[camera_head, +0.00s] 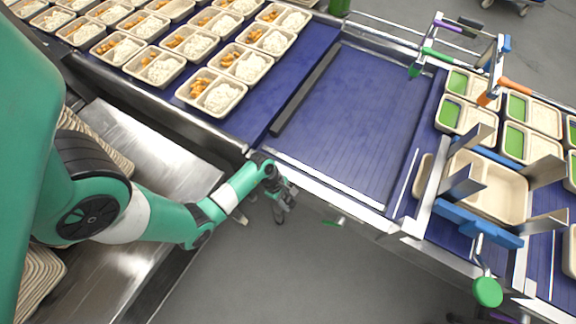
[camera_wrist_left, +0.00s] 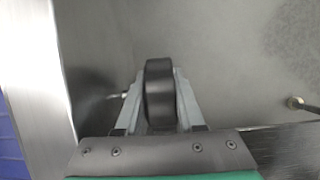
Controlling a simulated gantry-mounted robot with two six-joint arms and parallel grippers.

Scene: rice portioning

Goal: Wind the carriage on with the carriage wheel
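My left gripper (camera_head: 284,196) hangs beside the conveyor's near edge, above the grey floor. In the left wrist view its two grey fingers (camera_wrist_left: 160,98) flank a black rounded piece (camera_wrist_left: 159,85), wheel-like and seen edge-on, and appear closed on it. I cannot tell for sure that this is the carriage wheel. At the right, a blue bracket with grey fins (camera_head: 478,222) spans the belt over large beige trays (camera_head: 505,198). A green round knob (camera_head: 487,291) hangs from its near side, apart from my gripper. My right gripper is not in view.
Filled two-part trays (camera_head: 222,97) stand in rows on the blue belt at upper left. A dark bar (camera_head: 304,92) crosses the belt, and the belt section (camera_head: 350,125) right of it is empty. Trays with green portions (camera_head: 450,112) stand at upper right.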

